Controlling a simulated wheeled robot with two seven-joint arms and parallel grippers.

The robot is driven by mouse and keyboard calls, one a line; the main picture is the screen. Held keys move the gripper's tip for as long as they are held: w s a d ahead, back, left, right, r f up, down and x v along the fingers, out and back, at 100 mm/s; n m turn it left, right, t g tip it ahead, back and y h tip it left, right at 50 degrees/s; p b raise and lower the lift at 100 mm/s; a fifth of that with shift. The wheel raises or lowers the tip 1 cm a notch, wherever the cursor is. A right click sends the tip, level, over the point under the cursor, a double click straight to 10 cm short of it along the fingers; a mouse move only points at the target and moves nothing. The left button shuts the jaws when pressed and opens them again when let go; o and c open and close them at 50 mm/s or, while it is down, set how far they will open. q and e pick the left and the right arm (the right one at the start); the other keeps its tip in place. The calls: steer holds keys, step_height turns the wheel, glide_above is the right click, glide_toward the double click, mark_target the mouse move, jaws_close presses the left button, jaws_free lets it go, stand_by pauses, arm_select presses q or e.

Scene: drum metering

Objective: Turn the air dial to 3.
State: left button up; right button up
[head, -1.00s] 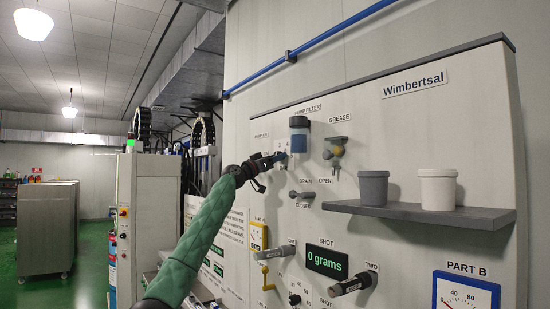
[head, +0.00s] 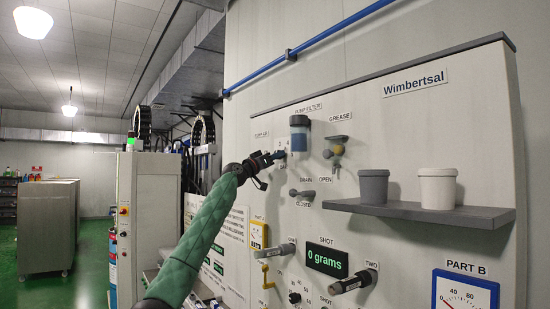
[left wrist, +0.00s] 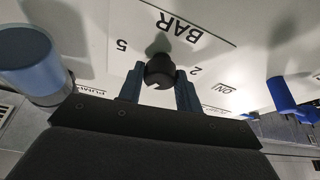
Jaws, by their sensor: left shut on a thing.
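The air dial is a small black knob (left wrist: 160,72) on a white plate marked BAR in the left wrist view, with the digits 5 and 2 showing on either side of it. The plate appears upside down there, and I cannot read which number the knob points to. My left gripper (left wrist: 160,88) has its two dark blue fingers on both sides of the knob and is shut on it. In the head view my left gripper (head: 278,156) reaches the panel below the PUMP AIR label, and hides most of the dial. My right gripper is out of view.
The blue pump filter (head: 300,135) sits just right of my gripper; its bowl also shows in the left wrist view (left wrist: 30,62). The grease valve (head: 335,153) and drain lever (head: 302,193) are close by. A shelf (head: 470,215) with two pots juts out at right.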

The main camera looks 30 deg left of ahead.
arm_select(q)
steer(key=shift+s+d+r+n+g+y, duration=0.1)
steer(key=shift+n+g+y, duration=0.15)
steer(key=shift+n+y, duration=1.45)
steer(key=shift+w+d+n+g+y, duration=0.15)
steer(key=shift+n+y, duration=0.3)
steer(key=shift+n, duration=2.6)
steer(key=shift+s+a+r+n+g+y, duration=0.25)
steer(key=shift+n+y, duration=0.8)
steer(key=shift+n, duration=1.3)
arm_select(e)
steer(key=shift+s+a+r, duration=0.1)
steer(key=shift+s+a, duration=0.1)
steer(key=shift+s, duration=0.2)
arm_select(q)
steer(key=shift+w+d+f, duration=0.1)
steer(key=shift+d+f, duration=0.1)
